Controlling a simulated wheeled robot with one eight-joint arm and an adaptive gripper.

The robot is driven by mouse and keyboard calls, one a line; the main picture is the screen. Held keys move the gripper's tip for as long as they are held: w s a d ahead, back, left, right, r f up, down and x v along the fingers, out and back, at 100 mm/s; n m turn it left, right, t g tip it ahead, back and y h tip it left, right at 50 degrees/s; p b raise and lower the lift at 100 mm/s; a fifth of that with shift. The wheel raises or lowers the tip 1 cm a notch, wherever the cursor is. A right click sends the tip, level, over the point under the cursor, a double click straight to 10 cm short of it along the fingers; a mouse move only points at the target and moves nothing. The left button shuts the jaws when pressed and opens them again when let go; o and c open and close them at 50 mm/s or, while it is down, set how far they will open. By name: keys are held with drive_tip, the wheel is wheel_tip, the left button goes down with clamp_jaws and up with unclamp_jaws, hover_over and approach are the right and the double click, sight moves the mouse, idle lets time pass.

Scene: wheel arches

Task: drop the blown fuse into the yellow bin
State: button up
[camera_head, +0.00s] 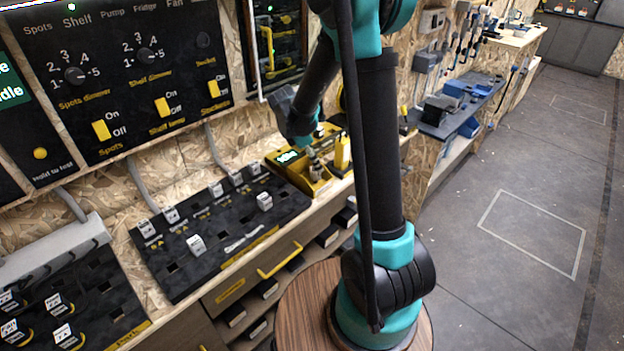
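Several pale fuse-like blocks stand on a black panel (185,271) left of the bin. One of them (265,201) sits near its right end. I cannot tell which fuse is blown.
A second black panel (98,290) with more blocks lies at the lower left. A control board (125,75) with knobs and yellow switches is on the wall above. A drawer with a yellow handle (280,260) is below the bench. The floor at right is clear.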

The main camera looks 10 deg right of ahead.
drive_tip(key=shift+o, duration=1.1)
drive_tip(key=shift+r, duration=0.1)
drive_tip(key=v, duration=1.1)
drive_tip(key=shift+a+r, duration=0.25)
drive_tip(key=shift+r, duration=0.1)
drive_tip(key=s+d+f+m+t+y, duration=0.1)
drive_tip(key=s+d+f+m, duration=0.2)
drive_tip(key=s+m, duration=0.3)
drive_tip(key=s+d+f+m+t+y, duration=0.1)
drive_tip(key=s+d+f+m+y, duration=0.1)
drive_tip(key=s+m, duration=0.4)
drive_tip(key=s+d+f+m+t+y, duration=0.1)
drive_tip(key=s+d+f+m, duration=0.2)
drive_tip(key=s+f+m, duration=0.2)
drive_tip(key=s+m, duration=0.2)
drive_tip(key=s, duration=0.2)
drive_tip(key=shift+s+d+t, duration=0.3)
drive_tip(key=shift+t, duration=0.1)
